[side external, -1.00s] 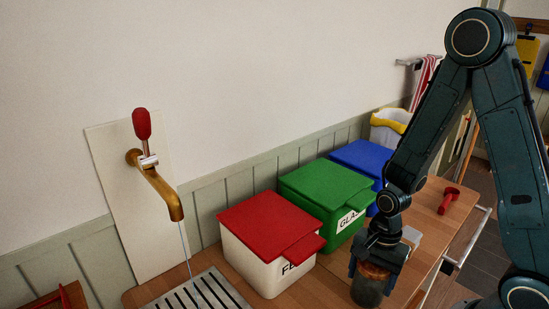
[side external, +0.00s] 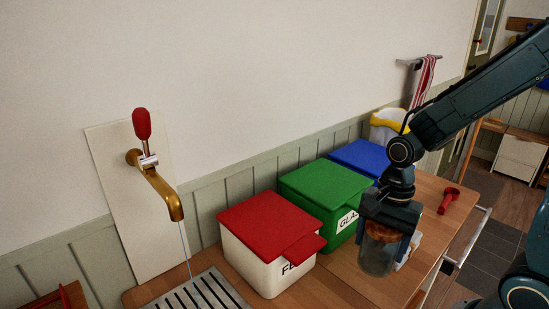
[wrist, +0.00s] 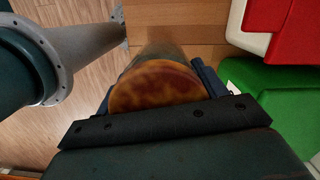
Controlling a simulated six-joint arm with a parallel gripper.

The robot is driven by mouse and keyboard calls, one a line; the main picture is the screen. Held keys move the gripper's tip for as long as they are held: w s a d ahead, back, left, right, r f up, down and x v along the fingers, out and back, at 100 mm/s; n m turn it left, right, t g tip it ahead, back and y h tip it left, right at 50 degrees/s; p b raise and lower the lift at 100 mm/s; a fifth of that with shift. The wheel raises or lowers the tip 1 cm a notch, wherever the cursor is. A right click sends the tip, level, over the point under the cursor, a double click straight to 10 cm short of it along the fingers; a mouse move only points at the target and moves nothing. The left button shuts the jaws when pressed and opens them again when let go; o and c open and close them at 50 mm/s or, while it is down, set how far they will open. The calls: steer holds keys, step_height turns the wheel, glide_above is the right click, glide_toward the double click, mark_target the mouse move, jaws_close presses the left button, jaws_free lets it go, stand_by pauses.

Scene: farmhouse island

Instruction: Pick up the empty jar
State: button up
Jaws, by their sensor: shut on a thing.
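The jar (side external: 377,258) is clear glass with a brown, wood-like lid (side external: 383,232). It hangs upright below my gripper (side external: 386,228) in the side view, in front of the green bin. My gripper is shut on the jar near its lid. In the wrist view the mottled brown lid (wrist: 157,86) fills the space between the fingers, and the glass body (wrist: 160,50) shows beyond it. The jar looks empty through the glass. The jar appears raised off the counter, though its gap below is hard to judge.
Red-lidded (side external: 268,222), green-lidded (side external: 322,190) and blue-lidded (side external: 360,158) bins line the wall. A brass tap (side external: 160,190) runs over a slotted drain (side external: 205,291) at left. A red object (side external: 448,199) lies on the counter's right. A pale item (side external: 407,248) sits behind the jar.

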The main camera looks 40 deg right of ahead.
step_height(320, 180, up, 9)
stand_by(0.4)
steer(key=shift+r, duration=0.1)
stand_by(0.5)
steer(key=shift+r, duration=0.5)
step_height(320, 180, up, 4)
steer(key=shift+r, duration=0.1)
steer(key=w+a, duration=0.4)
steer(key=a, duration=0.7)
steer(key=w+a, duration=0.4)
steer(key=a, duration=0.7)
step_height(320, 180, down, 16)
steer(key=shift+d, duration=0.15)
steer(key=shift+w, duration=0.15)
